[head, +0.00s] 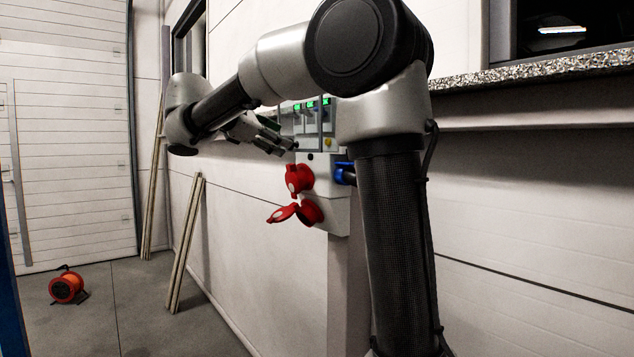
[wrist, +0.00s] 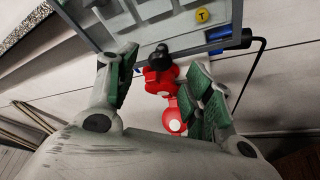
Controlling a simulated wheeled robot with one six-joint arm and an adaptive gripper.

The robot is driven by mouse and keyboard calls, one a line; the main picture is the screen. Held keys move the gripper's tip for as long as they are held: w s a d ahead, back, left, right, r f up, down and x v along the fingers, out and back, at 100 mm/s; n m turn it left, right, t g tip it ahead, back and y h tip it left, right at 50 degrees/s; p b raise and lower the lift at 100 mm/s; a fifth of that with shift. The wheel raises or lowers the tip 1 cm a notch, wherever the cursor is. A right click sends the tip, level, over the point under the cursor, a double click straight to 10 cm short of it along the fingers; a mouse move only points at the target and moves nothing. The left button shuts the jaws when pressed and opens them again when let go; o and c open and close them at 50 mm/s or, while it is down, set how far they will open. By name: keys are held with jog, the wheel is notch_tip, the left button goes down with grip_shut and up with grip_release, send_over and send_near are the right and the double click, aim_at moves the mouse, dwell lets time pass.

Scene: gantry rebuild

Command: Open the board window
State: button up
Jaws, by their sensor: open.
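The grey electrical board (head: 318,175) stands against the white wall in the head view, with a window (head: 314,116) in its upper part. Breakers with green lights show through the window. In the wrist view a grey window frame (wrist: 84,32) crosses the top, and a black knob (wrist: 154,60) shows near its lower edge. My gripper (head: 284,140) is at the left front of the board. In the wrist view my gripper (wrist: 162,70) is open, with the knob between its fingertips. I cannot tell whether either finger touches it.
Red sockets (head: 299,178) with a hanging lid (head: 283,213) and a blue socket (head: 344,173) stick out below the window. Planks (head: 186,243) lean on the wall at left. An orange cable reel (head: 67,287) stands on the floor. A speckled ledge (head: 530,71) juts out at right.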

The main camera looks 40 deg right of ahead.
jog(key=s+d+f+m+y, duration=0.1)
jog(key=s+f+m+y, duration=0.1)
jog(key=s+f, duration=0.3)
jog(key=s+d+f+m+g+y, duration=0.1)
jog(key=s+f+m+y, duration=0.1)
jog(key=s+f, duration=0.3)
jog(key=shift+s+d+g+y, duration=0.35)
jog(key=shift+s+y, duration=0.45)
jog(key=shift+s, duration=0.4)
